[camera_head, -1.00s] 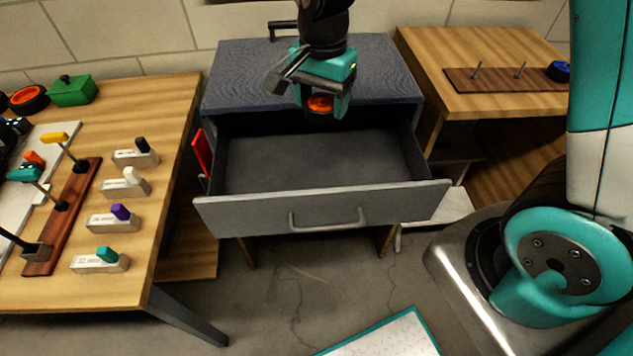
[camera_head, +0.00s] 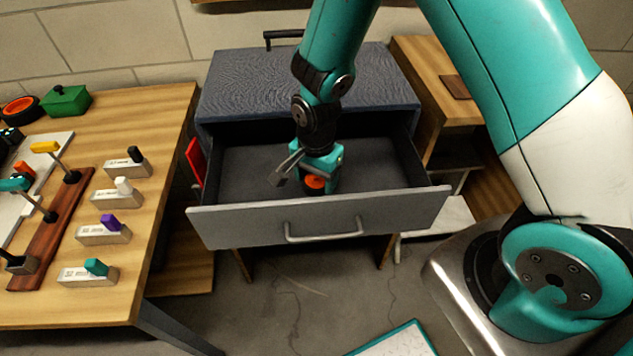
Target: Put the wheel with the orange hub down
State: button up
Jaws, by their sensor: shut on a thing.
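The wheel with the orange hub (camera_head: 314,183) is in the jaws of my gripper (camera_head: 316,180), low inside the open drawer (camera_head: 250,172). Its orange hub faces the camera, and most of its dark tyre is hidden by the jaws. My gripper is shut on it and points down, near the drawer's front panel. I cannot tell whether the wheel touches the drawer floor.
The grey drawer front (camera_head: 330,216) and side walls surround my gripper. The drawer floor to the left is bare. A wooden table (camera_head: 165,115) at left holds tools, a green box (camera_head: 66,101) and another orange-hubbed wheel (camera_head: 21,110). A wooden shelf (camera_head: 425,75) stands at right.

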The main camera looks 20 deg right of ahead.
jog(key=shift+f, duration=1)
jog(key=shift+f, duration=0.15)
jog(key=o, duration=1)
